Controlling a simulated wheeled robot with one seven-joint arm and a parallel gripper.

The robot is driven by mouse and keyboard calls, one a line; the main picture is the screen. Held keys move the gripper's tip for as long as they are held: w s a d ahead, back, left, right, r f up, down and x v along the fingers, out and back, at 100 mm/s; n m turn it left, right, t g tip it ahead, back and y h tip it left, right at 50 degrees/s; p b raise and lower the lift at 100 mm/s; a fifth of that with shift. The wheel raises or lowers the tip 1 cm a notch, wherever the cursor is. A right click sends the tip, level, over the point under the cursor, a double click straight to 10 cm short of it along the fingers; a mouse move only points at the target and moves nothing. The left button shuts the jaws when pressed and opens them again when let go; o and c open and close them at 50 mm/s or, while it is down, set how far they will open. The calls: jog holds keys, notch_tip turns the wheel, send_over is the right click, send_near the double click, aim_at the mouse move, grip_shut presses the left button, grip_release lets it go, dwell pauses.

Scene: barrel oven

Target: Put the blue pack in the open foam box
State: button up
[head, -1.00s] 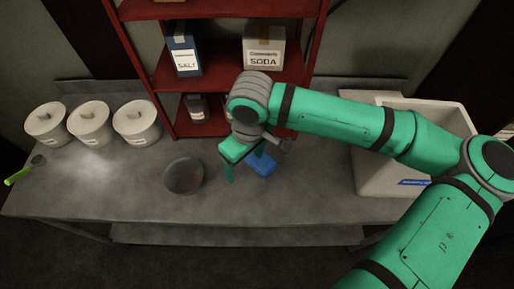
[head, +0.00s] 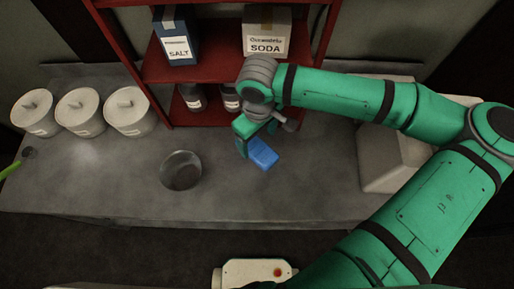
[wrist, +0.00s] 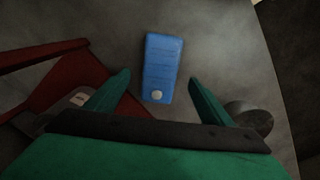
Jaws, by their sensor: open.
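The blue pack (head: 263,154) lies flat on the grey table, just in front of the red shelf. In the wrist view the blue pack (wrist: 162,68) lies ahead of the gap between my fingers, with a pale round spot at its near end. My gripper (wrist: 160,98) is open and empty, apart from the pack. In the head view my gripper (head: 246,150) is beside the pack's left end, and the arm partly hides it. The pale foam box (head: 385,160) stands at the right of the table; my arm covers much of it and its inside is hidden.
A round metal bowl (head: 181,171) stands left of the pack. Three lidded white pots (head: 80,112) stand at the left. The red shelf (head: 205,70) holds a salt box (head: 177,40), a soda box (head: 267,35) and dark jars (head: 192,97). Table between pack and foam box is clear.

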aim_at(257, 148)
jog(key=shift+w+a+f, duration=0.15)
jog(key=shift+f, duration=2.6)
jog(key=c, duration=1.5)
jog(key=shift+r, duration=0.15)
